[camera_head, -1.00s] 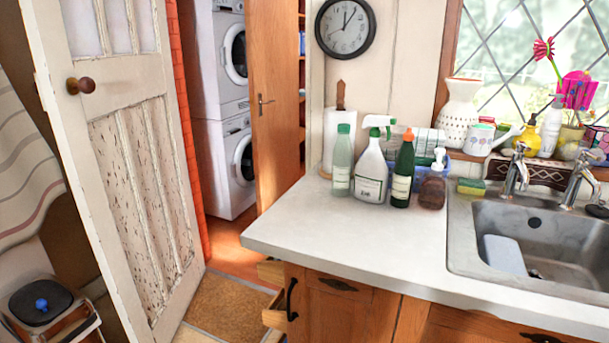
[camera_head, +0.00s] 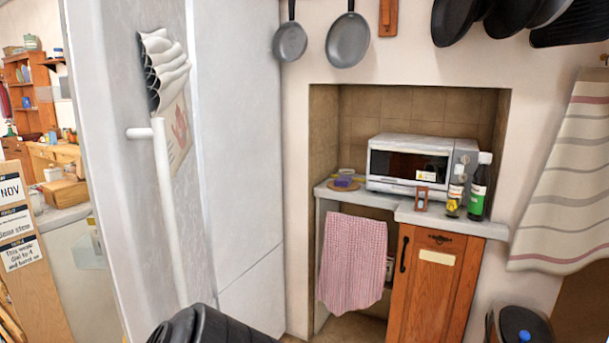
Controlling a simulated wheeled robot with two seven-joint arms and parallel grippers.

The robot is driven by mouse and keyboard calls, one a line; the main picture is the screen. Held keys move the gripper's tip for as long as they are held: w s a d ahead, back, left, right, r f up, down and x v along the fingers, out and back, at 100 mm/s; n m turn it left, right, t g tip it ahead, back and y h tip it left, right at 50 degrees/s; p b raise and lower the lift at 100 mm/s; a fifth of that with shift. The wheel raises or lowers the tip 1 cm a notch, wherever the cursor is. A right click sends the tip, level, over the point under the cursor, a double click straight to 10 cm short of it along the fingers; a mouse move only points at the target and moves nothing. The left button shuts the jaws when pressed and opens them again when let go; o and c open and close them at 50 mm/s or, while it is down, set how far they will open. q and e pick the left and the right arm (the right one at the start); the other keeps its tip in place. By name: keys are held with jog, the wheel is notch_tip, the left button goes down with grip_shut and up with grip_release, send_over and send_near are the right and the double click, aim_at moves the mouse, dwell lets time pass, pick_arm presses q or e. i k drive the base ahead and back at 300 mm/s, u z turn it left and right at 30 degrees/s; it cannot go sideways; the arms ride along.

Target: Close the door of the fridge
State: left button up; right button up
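The tall white fridge (camera_head: 240,150) stands on the left side of the view, close to me. Its white door surface (camera_head: 110,90) has a long white vertical handle (camera_head: 166,200), with a short horizontal post at the top. A ruffled white item and a sheet of paper (camera_head: 178,130) are on the same surface. I see no shelves or interior, and I cannot tell from this angle how far the door stands open. A black rounded part, likely of my own arm, shows at the bottom edge near the fridge. Neither gripper's fingers show.
Pans (camera_head: 348,40) hang above. A black bin (camera_head: 522,325) stands at lower right. A further room shows at far left.

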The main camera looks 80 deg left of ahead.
aim_at(151, 231)
jog(key=u, duration=3.25)
jog(key=i, duration=1)
jog(key=k, duration=1.2)
jog(key=u, duration=0.55)
jog(key=i, duration=0.35)
jog(key=u, duration=0.1)
